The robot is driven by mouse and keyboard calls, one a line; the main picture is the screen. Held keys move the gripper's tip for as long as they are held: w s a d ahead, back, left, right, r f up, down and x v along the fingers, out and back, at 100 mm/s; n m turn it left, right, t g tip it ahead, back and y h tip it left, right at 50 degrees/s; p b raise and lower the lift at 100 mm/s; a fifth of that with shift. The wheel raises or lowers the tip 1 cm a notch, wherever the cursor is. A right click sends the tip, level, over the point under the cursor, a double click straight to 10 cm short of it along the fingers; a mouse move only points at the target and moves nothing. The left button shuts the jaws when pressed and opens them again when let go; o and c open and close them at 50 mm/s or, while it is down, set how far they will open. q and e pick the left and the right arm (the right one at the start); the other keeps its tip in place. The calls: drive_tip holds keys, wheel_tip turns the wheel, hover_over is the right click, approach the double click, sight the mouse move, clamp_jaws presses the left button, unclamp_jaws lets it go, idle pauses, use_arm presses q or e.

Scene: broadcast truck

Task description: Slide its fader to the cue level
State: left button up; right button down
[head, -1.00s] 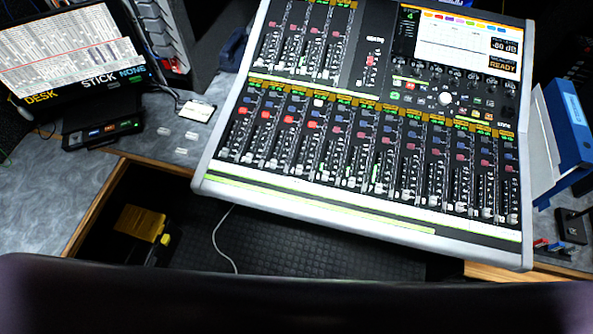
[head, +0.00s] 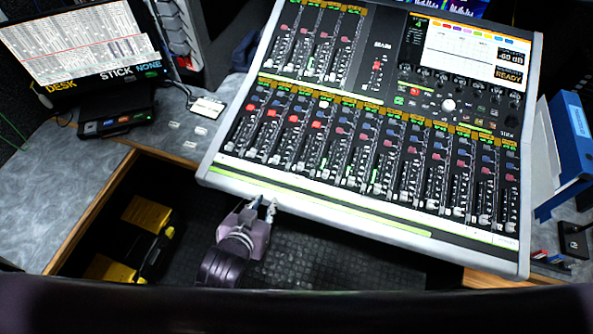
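The mixing console (head: 209,178) lies tilted across the middle and right of the head view, with a long row of channel faders (head: 370,170) along its lower half and a shorter bank (head: 315,50) at its upper left. Its screen (head: 462,52) reads "-60 dB" and "READY". Which fader is meant I cannot tell. My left gripper (head: 263,204) is just in front of the console's near edge, low on the left, pointing up toward it. Its two fingertips look apart, with nothing between them. It does not appear to touch any fader. My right gripper is not in view.
A yellow and black case (head: 145,212) sits in the dark recess below. A blue binder (head: 573,130) stands at right. Small clear pieces (head: 188,144) lie on the grey desk.

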use_arm(q)
drive_tip(key=t+h, duration=0.2)
approach(300, 167)
drive_tip(key=shift+w+f+m, duration=0.25)
drive_tip(key=shift+f+m, duration=0.1)
drive_tip(key=shift+m, duration=0.05)
drive_tip(key=shift+w+d+r, duration=0.1)
drive_tip(key=shift+w+d, duration=0.1)
drive_tip(key=p+x, duration=0.1)
drive_tip(key=x, duration=0.6)
drive_tip(key=shift+w, duration=0.15)
drive_tip(key=shift+c, duration=0.3)
clamp_jaws()
